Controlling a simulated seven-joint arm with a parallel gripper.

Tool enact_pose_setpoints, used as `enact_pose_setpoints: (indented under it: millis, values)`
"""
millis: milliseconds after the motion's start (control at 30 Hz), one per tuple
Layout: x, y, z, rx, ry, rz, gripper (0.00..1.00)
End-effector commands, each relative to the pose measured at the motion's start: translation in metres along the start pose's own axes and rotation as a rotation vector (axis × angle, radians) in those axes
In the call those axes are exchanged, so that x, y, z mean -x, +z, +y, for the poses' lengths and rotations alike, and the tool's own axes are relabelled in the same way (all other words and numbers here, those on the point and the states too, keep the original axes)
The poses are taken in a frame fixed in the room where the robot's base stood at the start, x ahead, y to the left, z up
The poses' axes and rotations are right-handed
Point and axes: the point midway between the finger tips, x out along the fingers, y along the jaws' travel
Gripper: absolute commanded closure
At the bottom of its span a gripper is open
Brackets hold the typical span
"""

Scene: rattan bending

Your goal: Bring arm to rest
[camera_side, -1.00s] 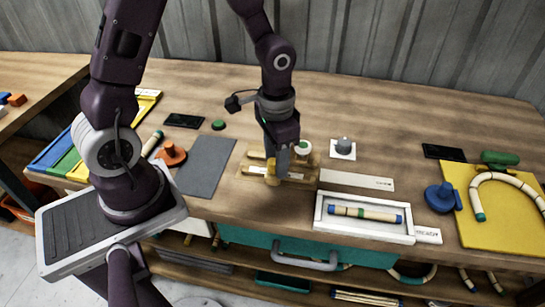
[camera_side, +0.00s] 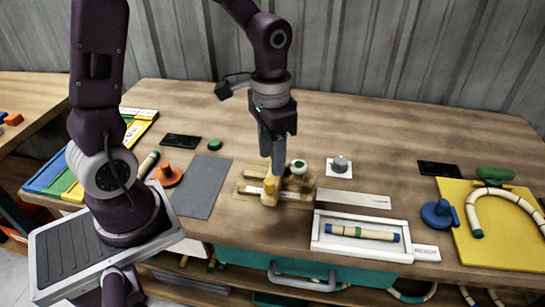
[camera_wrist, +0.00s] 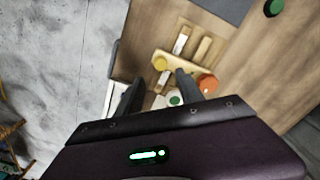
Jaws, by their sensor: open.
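My gripper (camera_side: 277,168) points down over the wooden fixture (camera_side: 300,198) near the front middle of the bench. Its fingers are apart with nothing between them in the wrist view (camera_wrist: 157,86). The fingertips hide part of the fixture in the side view.
A white tray (camera_side: 318,238) holding a banded rattan piece (camera_side: 362,233) is right of the fixture. A yellow board (camera_side: 500,250) with curved rattan (camera_side: 500,194) lies far right. A grey mat (camera_side: 202,188) lies left. The rear bench is mostly clear.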

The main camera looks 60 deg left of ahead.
Motion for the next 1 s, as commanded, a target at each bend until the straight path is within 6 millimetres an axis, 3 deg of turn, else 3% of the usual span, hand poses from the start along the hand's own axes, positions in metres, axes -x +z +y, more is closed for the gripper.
enact_pose_setpoints:
  millis: [67,167,300,400,600,1000]
  values:
    - [0.011,0.004,0.000,0.005,-0.018,0.023,0.56]
    - [0.049,0.022,0.002,0.031,-0.067,0.106,0.56]
    - [0.102,0.069,0.012,0.091,-0.103,0.271,0.56]
    - [0.123,0.101,0.021,0.126,-0.086,0.376,0.56]
    - [0.134,0.133,0.030,0.154,-0.041,0.480,0.56]
    - [0.134,0.135,0.031,0.155,-0.038,0.486,0.56]
